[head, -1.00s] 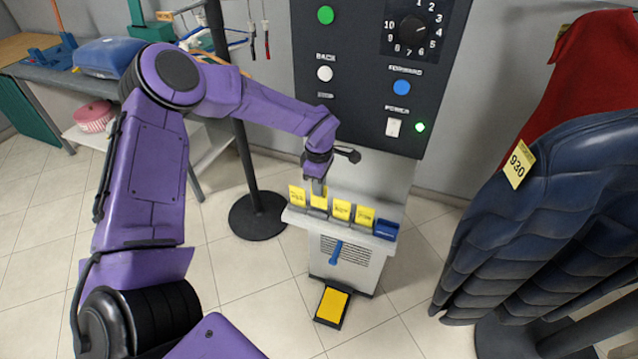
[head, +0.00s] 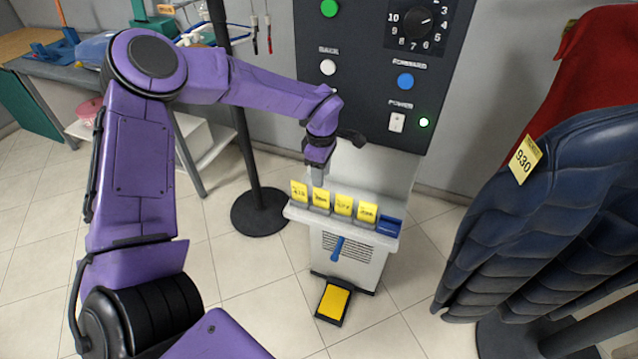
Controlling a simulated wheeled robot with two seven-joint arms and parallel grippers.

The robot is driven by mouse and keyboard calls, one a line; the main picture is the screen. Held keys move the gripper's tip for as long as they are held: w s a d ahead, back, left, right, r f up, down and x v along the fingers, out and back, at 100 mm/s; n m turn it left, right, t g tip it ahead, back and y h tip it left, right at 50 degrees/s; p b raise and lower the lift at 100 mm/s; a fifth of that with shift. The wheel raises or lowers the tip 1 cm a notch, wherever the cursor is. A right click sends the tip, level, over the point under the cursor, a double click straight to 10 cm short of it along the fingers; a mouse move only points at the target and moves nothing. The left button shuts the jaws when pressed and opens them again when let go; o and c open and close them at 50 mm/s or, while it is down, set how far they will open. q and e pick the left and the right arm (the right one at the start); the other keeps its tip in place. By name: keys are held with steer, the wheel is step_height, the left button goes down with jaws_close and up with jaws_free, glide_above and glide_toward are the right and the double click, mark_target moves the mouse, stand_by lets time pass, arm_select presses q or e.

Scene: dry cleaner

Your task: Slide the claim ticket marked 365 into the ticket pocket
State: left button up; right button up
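Several yellow tickets stand in a row on the light grey ledge (head: 297,214) of the machine. Their printed numbers are too small for me to read, so I cannot tell which is 365. A small dark blue holder (head: 388,227), which looks like the ticket pocket, sits at the right end of the row. My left gripper (head: 319,183) points down at the second ticket from the left (head: 320,198), right at its top edge. Its fingers are too small to show whether they are open or shut, or touching the ticket. My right gripper is not in view.
The control panel (head: 365,100) rises behind the ledge. A yellow pedal (head: 334,302) is on the floor below. Dark blue padded garments (head: 550,210) with a yellow 930 tag (head: 525,159) hang at the right. A black stand (head: 259,211) is left of the machine.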

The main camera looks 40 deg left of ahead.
arm_select(q)
steer(key=s+d+r+b, duration=0.3)
steer(key=s+d+r, duration=0.55)
steer(key=s, duration=0.25)
steer(key=w+a+f+n+t+y, duration=0.1)
steer(key=w+a+f+t+y, duration=0.45)
steer(key=a, duration=0.25)
step_height(320, 180, down, 10)
steer(key=s+d+f+m+t+y, duration=0.1)
steer(key=s+d+m+t, duration=0.1)
steer(key=m, duration=0.4)
steer(key=s+d+f+m+g+h, duration=0.1)
steer(key=s+f+m, duration=0.3)
steer(key=s+f, duration=0.4)
steer(key=s+d+f+m+g+h, duration=0.2)
steer(key=s+f+m, duration=0.3)
steer(key=s+f, duration=0.4)
steer(key=s+g, duration=0.1)
steer(key=s, duration=0.5)
steer(key=shift+s+d+f, duration=0.2)
